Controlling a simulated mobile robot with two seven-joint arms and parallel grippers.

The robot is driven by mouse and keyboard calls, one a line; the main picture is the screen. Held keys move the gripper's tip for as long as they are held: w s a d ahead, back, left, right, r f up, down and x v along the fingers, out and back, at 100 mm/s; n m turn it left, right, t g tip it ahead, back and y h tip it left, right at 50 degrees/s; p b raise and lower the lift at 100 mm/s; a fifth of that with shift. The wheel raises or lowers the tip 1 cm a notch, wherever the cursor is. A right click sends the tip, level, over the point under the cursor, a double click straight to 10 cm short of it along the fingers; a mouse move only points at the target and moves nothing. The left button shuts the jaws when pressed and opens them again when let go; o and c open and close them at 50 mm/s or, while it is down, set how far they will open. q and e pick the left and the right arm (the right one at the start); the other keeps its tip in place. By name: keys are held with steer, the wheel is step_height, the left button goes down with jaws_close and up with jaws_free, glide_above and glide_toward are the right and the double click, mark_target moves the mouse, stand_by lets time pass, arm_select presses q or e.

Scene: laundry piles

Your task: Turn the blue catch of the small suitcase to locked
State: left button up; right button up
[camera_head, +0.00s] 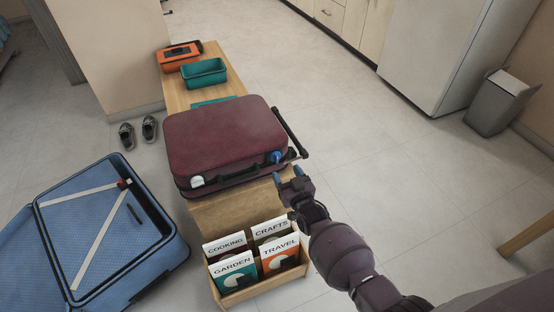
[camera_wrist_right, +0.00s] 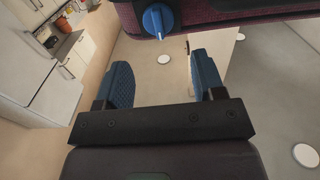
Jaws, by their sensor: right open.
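The small suitcase (camera_head: 225,135) is dark red and lies closed on a wooden bench. Its blue catch (camera_head: 276,157) is on the near side, toward the right end. A white round catch (camera_head: 197,181) is on the same side at the left. In the right wrist view the blue catch (camera_wrist_right: 158,20) shows as a knob with a pointed tip, at the top. My right gripper (camera_head: 289,178) is open and empty, just in front of and below the blue catch, apart from it. Its blue fingers (camera_wrist_right: 160,80) are spread in the right wrist view. My left gripper is not in view.
A teal bin (camera_head: 204,73) and an orange toolbox (camera_head: 180,56) are on the far bench. An open blue suitcase (camera_head: 100,235) lies at left.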

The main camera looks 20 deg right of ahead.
mark_target(278, 158)
steer(key=w, duration=0.3)
steer(key=w+b, duration=0.1)
steer(key=w, duration=0.2)
steer(key=shift+w+a+f+b, duration=0.1)
steer(key=shift+w+f+b, duration=0.1)
steer(key=shift+b, duration=0.1)
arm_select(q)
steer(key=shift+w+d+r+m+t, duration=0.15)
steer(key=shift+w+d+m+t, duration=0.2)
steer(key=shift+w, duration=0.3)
arm_select(e)
steer(key=shift+w+r, duration=0.15)
steer(key=shift+w, duration=0.15)
steer(key=c, duration=0.9)
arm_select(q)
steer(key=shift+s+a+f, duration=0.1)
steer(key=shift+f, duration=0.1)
arm_select(e)
steer(key=shift+o, duration=0.2)
